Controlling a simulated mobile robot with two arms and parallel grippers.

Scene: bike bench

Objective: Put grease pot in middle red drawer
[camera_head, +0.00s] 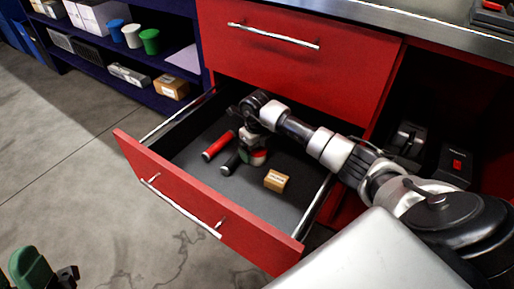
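The middle red drawer (190,215) is pulled open below a shut upper red drawer (300,55). My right arm reaches over the drawer's right side, and my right gripper (246,146) points down inside it. A small round pot with green, white and red parts (258,158), which looks like the grease pot, is at the gripper, low in the drawer. The gripper partly hides it. I cannot tell whether the fingers are closed on it or whether it touches the drawer floor. I cannot make out my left gripper.
A red-and-black grip (217,147) and a small tan box (276,180) lie in the drawer. A blue shelf (100,62) at the upper left holds cups and boxes. Dark cases stand in the right compartment. A green thing (30,268) shows at the lower left. Floor before the drawer is clear.

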